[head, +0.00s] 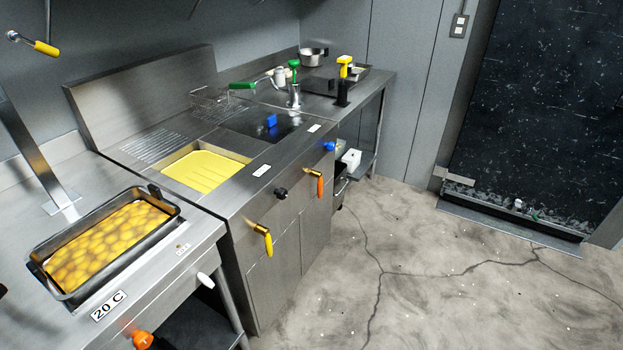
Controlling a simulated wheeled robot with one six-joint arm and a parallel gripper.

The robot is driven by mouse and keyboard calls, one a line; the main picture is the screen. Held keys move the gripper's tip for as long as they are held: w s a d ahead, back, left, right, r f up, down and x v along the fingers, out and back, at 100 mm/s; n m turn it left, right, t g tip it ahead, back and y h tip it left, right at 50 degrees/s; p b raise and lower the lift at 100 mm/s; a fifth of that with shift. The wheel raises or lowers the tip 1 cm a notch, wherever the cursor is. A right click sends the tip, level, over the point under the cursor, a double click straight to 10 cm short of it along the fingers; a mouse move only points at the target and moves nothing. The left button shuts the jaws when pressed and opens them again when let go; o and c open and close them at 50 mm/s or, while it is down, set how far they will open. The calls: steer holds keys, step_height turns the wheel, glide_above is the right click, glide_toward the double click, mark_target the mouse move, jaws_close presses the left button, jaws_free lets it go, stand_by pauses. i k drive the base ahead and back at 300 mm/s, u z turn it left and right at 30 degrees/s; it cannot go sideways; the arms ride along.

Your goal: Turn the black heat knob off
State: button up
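The black heat knob (281,193) sits on the front face of the steel cooking unit (240,196), just below its top edge. It lies between a yellow handle (263,238) at lower left and an orange handle (319,185) at right. The knob is small in the head view, and I cannot tell which setting it points to. My gripper does not show in this view. Nothing stands in front of the knob.
A blue knob (329,146) is farther right on the same front. A white knob (205,279) and an orange knob (142,340) are on the nearer counter, which holds a dark tray (67,296) of yellow pieces. The cracked floor (430,270) before the unit is clear.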

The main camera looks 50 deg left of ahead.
mark_target(282, 193)
steer(key=i, duration=1.1)
steer(key=u, duration=2.35)
